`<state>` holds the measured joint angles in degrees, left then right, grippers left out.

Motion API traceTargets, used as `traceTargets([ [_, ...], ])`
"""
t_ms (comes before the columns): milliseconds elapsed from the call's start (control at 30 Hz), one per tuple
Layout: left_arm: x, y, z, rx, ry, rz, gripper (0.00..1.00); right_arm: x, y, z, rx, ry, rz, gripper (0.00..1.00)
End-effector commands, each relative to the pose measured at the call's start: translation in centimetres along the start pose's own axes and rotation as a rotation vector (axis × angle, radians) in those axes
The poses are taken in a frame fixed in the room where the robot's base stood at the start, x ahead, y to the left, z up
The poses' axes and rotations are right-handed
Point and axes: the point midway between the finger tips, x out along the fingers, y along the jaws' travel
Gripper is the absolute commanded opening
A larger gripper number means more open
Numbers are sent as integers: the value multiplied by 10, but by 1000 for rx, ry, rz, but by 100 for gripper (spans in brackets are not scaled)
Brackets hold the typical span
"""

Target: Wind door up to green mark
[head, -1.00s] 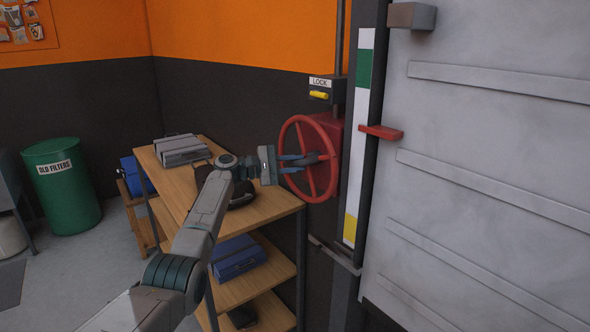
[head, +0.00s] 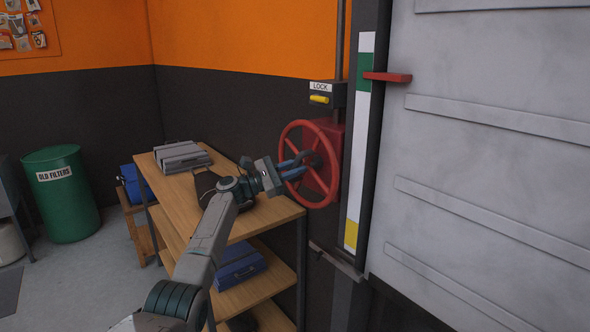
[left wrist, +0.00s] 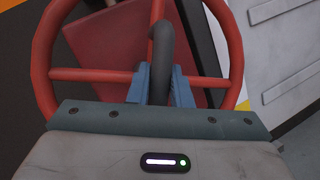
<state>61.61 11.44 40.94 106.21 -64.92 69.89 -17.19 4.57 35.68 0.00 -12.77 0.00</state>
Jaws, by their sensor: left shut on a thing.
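The red handwheel (head: 332,190) is mounted on a red box (head: 345,150) beside the door. My left gripper (head: 300,165) is shut on the wheel's dark handle, which shows between its blue fingers in the left wrist view (left wrist: 160,55). The grey ribbed door (head: 490,150) carries a red pointer (head: 388,77). The pointer is level with the green mark (head: 364,73) on the white strip (head: 358,150). A yellow mark (head: 351,234) is at the strip's lower end. My right gripper is out of view.
A yellow lock lever (head: 319,99) sits under a LOCK label above the wheel. A wooden shelf unit (head: 190,190) with a grey case (head: 182,157) and blue box (head: 238,264) stands left of the wheel, under my arm. A green drum (head: 62,205) stands farther left.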

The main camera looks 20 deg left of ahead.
Motion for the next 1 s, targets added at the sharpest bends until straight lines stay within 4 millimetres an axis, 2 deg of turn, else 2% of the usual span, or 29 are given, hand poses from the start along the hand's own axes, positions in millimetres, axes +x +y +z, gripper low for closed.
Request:
traceTargets([
  [467,-1,-1,-2,-14,0,5,0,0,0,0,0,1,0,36],
  [500,-1,-1,-2,-14,0,5,24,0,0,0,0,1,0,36],
  [600,-1,0,-2,-14,0,5,40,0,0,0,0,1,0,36],
  [867,-1,0,-1,-12,-1,5,40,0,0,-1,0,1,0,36],
  [1000,-12,-1,-4,-11,0,6,40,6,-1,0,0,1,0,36],
])
